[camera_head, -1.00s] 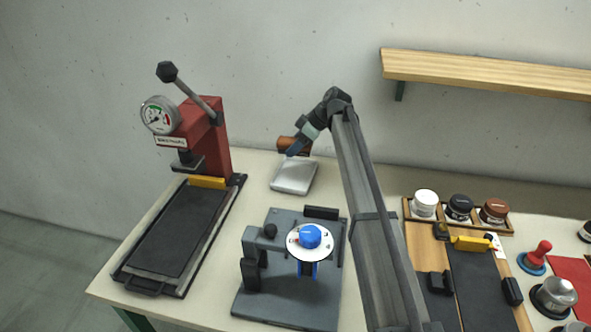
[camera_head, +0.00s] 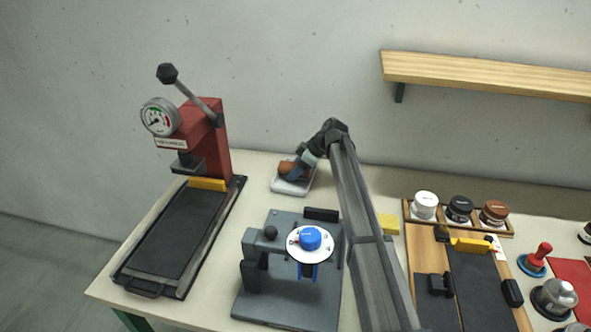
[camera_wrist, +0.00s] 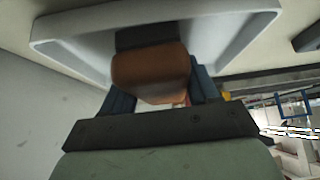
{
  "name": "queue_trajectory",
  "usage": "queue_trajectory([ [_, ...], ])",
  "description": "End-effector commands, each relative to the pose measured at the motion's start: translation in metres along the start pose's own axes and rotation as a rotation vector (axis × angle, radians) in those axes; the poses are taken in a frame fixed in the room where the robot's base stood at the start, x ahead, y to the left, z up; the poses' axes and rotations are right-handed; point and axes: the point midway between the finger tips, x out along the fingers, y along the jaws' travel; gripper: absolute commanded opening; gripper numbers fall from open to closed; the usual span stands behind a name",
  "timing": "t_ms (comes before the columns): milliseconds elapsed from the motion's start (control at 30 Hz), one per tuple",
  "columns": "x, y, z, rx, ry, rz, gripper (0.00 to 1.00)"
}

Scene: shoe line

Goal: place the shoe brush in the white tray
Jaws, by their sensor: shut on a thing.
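The shoe brush (camera_head: 288,167) has an orange-brown body and shows just left of my fingertips. My gripper (camera_head: 291,175) is shut on it, low over the white tray (camera_head: 296,190). In the wrist view the brush (camera_wrist: 150,72) sits between the two dark fingers of my gripper (camera_wrist: 160,90), with a darker part at its far end. The white tray's raised rim (camera_wrist: 265,22) surrounds the brush's far end there. Whether the brush touches the tray floor I cannot tell. My gripper and the brush hide part of the tray.
A red press (camera_head: 203,140) with a gauge and a dark plate stands left of the tray. A grey fixture (camera_head: 285,300) with a blue-topped dial stands in front. Jars (camera_head: 424,205) and a dark mat lie to the right, with a yellow block (camera_head: 389,224) beside my arm.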

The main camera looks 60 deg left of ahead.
Motion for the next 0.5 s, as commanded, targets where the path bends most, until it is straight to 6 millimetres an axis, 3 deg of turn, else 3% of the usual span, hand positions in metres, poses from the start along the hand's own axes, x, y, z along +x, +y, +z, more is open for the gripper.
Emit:
queue_trajectory([
  [500,0.0091,-0.0001,0.0068,0.0,0.0,0.0,0.21],
])
